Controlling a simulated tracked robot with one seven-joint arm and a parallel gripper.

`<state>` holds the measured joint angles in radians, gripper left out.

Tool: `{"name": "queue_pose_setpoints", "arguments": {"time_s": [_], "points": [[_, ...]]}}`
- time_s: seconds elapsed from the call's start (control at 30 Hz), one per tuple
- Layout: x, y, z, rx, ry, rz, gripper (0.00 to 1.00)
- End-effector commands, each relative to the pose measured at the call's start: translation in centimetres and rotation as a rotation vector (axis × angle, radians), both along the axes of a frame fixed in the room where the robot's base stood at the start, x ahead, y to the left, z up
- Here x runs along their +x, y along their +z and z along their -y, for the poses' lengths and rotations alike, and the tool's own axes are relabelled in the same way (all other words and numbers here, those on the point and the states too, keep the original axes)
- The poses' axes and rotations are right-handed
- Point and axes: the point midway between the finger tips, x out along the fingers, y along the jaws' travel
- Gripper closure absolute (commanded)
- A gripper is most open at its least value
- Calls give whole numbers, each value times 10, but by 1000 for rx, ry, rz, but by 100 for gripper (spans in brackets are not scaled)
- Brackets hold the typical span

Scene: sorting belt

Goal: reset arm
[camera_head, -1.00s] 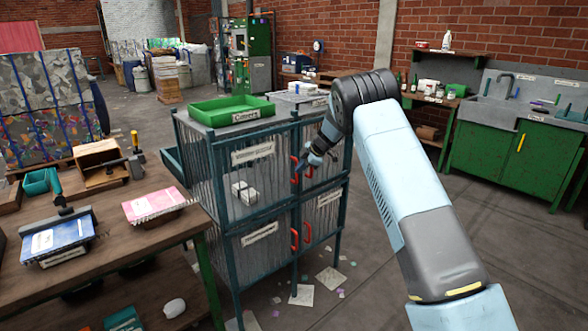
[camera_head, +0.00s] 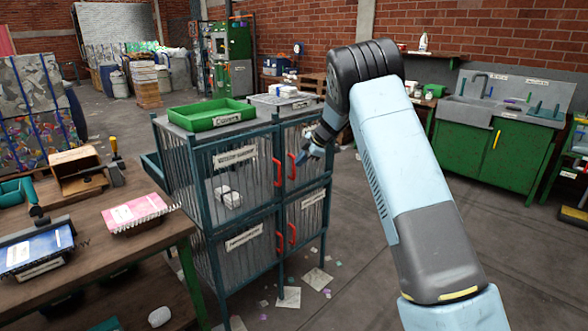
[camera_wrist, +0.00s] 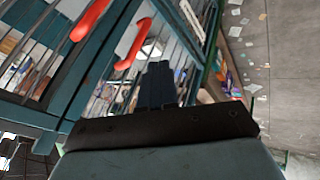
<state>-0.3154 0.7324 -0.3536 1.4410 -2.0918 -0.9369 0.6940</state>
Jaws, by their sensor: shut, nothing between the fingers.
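My arm reaches forward on the right of the head view and bends down at its black elbow. My gripper (camera_head: 304,158) is at the front of the barred cage cabinet (camera_head: 202,190), close to the red handles of its upper doors. In the wrist view my gripper (camera_wrist: 158,75) has its dark fingers together and empty. Two red handles (camera_wrist: 134,45) show beyond it, apart from the fingers as far as I can tell. The cabinet doors look closed. White boxes (camera_head: 228,197) sit inside the upper left compartment.
A green tray (camera_head: 212,114) rests on the cabinet top. A wooden bench (camera_head: 160,237) with notebooks stands at the left. A green sink unit (camera_head: 495,150) stands at the back right.

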Motion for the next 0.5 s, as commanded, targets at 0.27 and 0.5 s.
{"name": "queue_pose_setpoints", "arguments": {"time_s": [0.27, 0.5], "points": [[-3, 22, 11, 12, -12, 16, 100], [1, 100, 28, 123, -187, 183, 100]]}}
